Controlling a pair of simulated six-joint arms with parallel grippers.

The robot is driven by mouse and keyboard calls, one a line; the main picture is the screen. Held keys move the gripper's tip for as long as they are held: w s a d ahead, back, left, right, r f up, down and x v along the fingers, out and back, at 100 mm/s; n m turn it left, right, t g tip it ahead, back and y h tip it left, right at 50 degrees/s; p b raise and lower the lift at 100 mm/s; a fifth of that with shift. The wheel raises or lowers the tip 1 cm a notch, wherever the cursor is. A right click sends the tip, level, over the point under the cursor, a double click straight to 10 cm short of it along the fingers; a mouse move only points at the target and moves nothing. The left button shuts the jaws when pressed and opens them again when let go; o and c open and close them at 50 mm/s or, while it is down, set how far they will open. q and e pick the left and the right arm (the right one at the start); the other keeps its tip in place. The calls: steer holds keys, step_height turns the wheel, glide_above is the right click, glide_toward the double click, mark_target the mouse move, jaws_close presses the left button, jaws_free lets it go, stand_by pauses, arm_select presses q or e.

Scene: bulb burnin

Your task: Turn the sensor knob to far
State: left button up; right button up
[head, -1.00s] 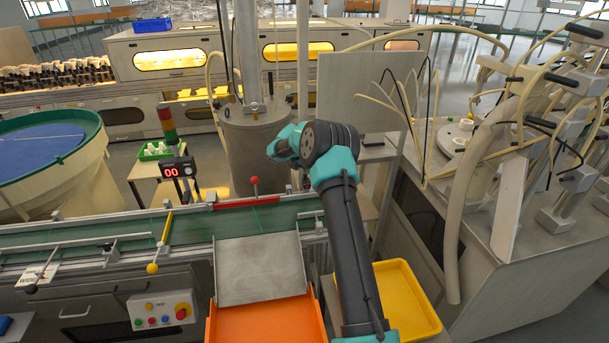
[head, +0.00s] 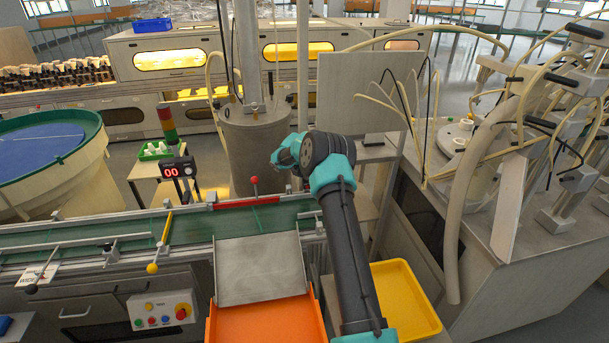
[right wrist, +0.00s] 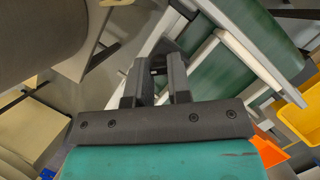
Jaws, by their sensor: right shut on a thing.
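My right gripper (right wrist: 155,75) shows in the right wrist view, with its two dark fingers close together around a small dark piece. This piece lies by the conveyor edge and seems to be the sensor knob; the fingers hide most of it, and its pointing direction cannot be read. In the head view my right arm reaches over the right end of the green conveyor (head: 262,219), and its wrist hides the fingertips and the knob. My left gripper is in neither view.
An orange tray (head: 260,325) and a yellow tray (head: 408,300) stand in front of the conveyor. A red-knobbed lever (head: 254,182) and a red "00" display (head: 178,168) stand near its back edge. A grey cylinder (head: 250,150) stands behind it.

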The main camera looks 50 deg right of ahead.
jaws_close()
steer(key=shift+m, duration=0.5)
steer(key=m+g, duration=0.1)
steer(key=m, duration=0.2)
steer(key=shift+w+m+g, duration=0.15)
steer(key=shift+m+g, duration=0.15)
steer(key=m+g, duration=0.1)
steer(key=m, duration=0.2)
steer(key=shift+w+m, duration=0.1)
steer(key=shift+m, duration=0.2)
steer(key=shift+m+g+y, duration=0.4)
steer(key=shift+m+y, duration=0.1)
steer(key=shift+m, duration=0.4)
steer(key=shift+d+m+g+y, duration=0.1)
steer(key=shift+m+g+y, duration=0.25)
steer(key=shift+m, duration=0.75)
steer(key=o, duration=0.6)
jaws_free()
